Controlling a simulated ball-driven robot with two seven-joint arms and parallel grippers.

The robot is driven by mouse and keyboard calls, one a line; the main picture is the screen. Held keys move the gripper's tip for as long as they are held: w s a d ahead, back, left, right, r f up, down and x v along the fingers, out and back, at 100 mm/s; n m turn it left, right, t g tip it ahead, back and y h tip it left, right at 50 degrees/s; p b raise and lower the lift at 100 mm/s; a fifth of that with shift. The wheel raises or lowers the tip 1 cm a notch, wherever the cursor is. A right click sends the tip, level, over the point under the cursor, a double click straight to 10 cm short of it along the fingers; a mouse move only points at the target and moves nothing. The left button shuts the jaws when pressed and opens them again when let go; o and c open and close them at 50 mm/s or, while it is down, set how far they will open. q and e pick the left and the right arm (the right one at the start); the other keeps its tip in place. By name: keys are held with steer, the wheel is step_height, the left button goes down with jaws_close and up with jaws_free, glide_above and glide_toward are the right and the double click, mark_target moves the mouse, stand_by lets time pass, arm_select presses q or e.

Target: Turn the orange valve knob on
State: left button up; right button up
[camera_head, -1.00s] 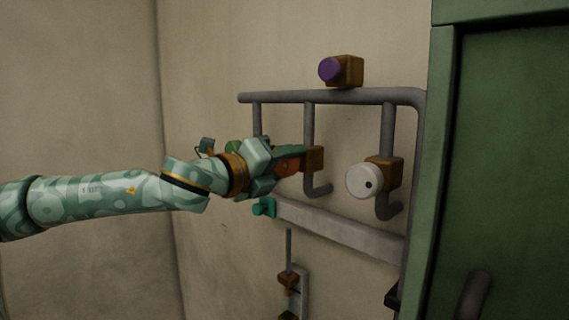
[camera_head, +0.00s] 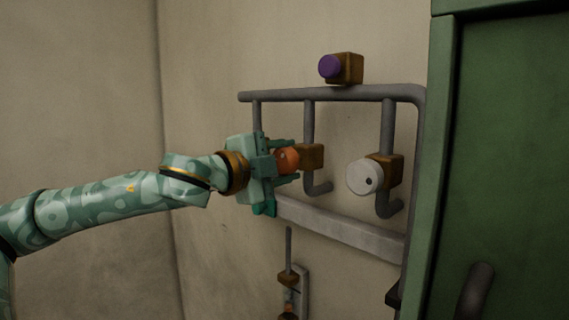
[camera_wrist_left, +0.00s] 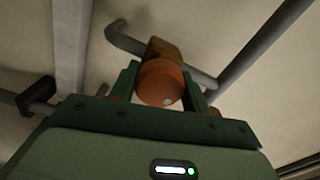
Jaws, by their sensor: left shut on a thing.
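The orange valve knob (camera_head: 287,160) sits on the front of a brown valve block (camera_head: 312,157) on the middle vertical pipe. My left gripper (camera_head: 288,161) reaches it from the left and is shut on the knob, with fingers on both sides of it. In the left wrist view the knob (camera_wrist_left: 160,83) lies between the two fingers (camera_wrist_left: 161,86), with a pale dot low on its face. The brown block (camera_wrist_left: 163,50) shows behind it. My right gripper is not in view.
A white knob (camera_head: 365,176) on a brown block is to the right, and a purple knob (camera_head: 330,68) is above the top pipe (camera_head: 330,96). A green cabinet (camera_head: 510,170) stands at the right. A grey ledge (camera_head: 340,227) runs below the pipes.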

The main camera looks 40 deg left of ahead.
arm_select(q)
steer(key=n, duration=0.6)
steer(key=shift+f+b, duration=0.15)
steer(key=shift+b, duration=0.2)
steer(key=shift+n, duration=0.3)
steer(key=o, duration=1)
